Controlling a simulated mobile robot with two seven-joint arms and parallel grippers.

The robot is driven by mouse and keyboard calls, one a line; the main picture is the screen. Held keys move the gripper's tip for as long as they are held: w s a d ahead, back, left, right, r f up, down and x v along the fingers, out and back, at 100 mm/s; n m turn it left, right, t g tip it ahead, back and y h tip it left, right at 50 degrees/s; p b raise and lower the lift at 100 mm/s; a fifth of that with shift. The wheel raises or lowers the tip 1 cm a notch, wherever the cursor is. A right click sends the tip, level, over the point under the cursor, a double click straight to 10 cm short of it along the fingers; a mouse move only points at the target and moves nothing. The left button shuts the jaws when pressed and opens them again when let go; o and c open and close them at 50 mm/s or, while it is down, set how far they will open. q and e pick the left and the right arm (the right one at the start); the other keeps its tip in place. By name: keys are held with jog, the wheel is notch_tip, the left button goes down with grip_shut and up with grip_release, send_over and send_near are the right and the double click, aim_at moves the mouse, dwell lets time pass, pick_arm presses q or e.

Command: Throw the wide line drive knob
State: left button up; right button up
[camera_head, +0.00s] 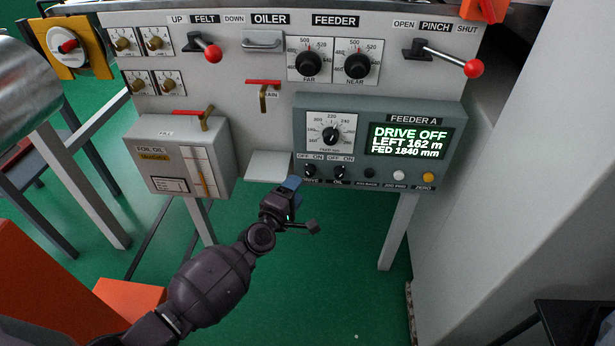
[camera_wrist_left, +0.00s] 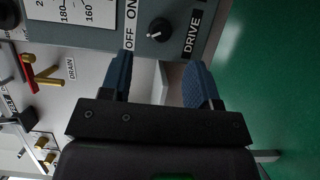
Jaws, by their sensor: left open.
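The drive knob (camera_head: 310,171) is a small black rotary knob at the lower left of the grey-blue FEEDER A box, above the label DRIVE and below OFF and ON. It also shows in the left wrist view (camera_wrist_left: 158,30), where its white mark points toward the OFF side. The display (camera_head: 409,141) reads DRIVE OFF, LEFT 162 m, FED 1840 mm. My left gripper (camera_head: 294,203) is open and empty, just below and in front of the box. In the left wrist view its blue fingers (camera_wrist_left: 160,75) are apart, with the knob beyond their tips. My right gripper is not seen.
The similar OIL knob (camera_head: 340,172) sits close to the right, with several buttons beyond. A small light shelf (camera_head: 268,167) and the foil oil box (camera_head: 180,157) are to the left. A red-handled drain valve (camera_head: 263,92) is above. Open floor lies below.

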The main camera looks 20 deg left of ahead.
aim_at(308, 174)
pick_arm(q)
jog(key=w, duration=0.3)
jog(key=w+b, duration=0.1)
jog(key=w, duration=0.1)
jog(key=shift+w+d+f, duration=0.2)
jog(key=shift+w+d, duration=0.1)
jog(key=shift+d, duration=0.05)
jog(key=shift+w+r, duration=0.15)
jog(key=shift+w, duration=0.4)
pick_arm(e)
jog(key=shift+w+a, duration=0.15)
pick_arm(q)
jog(key=shift+c, duration=0.3)
